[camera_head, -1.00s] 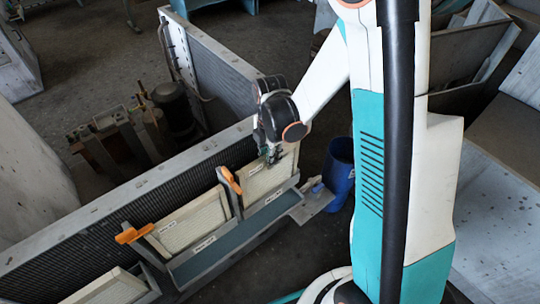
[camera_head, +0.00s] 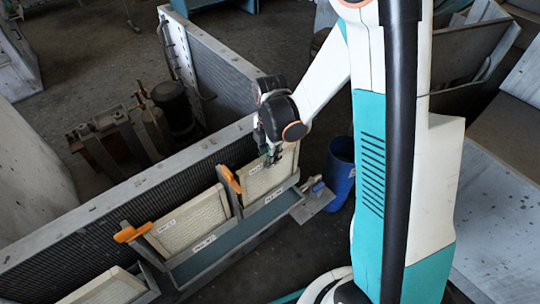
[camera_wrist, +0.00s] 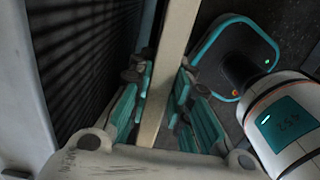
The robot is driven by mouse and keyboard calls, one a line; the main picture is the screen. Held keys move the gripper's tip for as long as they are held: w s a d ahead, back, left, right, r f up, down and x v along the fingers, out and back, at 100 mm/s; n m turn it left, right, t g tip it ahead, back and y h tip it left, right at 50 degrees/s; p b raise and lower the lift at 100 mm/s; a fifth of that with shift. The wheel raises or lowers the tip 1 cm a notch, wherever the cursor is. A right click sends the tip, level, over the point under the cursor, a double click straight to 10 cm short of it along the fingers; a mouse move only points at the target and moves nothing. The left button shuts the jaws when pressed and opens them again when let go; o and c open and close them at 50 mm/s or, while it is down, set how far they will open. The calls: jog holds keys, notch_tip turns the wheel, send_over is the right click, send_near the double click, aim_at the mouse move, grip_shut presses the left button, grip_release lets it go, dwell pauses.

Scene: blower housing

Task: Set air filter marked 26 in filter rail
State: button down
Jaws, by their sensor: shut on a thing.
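A pale, framed air filter (camera_head: 268,178) stands tilted in the right-hand bay of the filter rail (camera_head: 228,240). Its small label is too blurred for me to read the number. My gripper (camera_head: 271,158) is above this filter, with its fingers at the top edge. In the wrist view my gripper (camera_wrist: 158,95) has its teal-padded fingers on both sides of the filter's beige edge (camera_wrist: 172,50), shut on it. The filter's lower edge is hidden behind the rail's front lip.
Another labelled filter (camera_head: 190,225) sits in the middle bay, and part of one (camera_head: 108,290) shows at lower left. Orange latches (camera_head: 230,179) (camera_head: 132,233) stand at the dividers. A blue bin (camera_head: 341,170) is right of the rail. A dark grille wall runs behind.

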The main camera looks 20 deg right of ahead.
jog(key=c, duration=1.4)
grip_release()
jog(key=shift+r, duration=0.15)
notch_tip(320, 180, up, 12)
jog(key=shift+f, duration=0.15)
jog(key=s+r+m+t, duration=0.2)
jog(key=s+r+m, duration=0.1)
jog(key=s+m, duration=0.2)
jog(key=s+r+m+t, duration=0.2)
jog(key=s+r+m, duration=0.2)
jog(key=m, duration=0.5)
jog(key=s+r+m+t, duration=0.3)
jog(key=s+m, duration=0.3)
jog(key=m, duration=0.1)
jog(key=shift+a+r+m, duration=0.1)
jog(key=shift+r+m, duration=0.1)
jog(key=shift+m, duration=0.1)
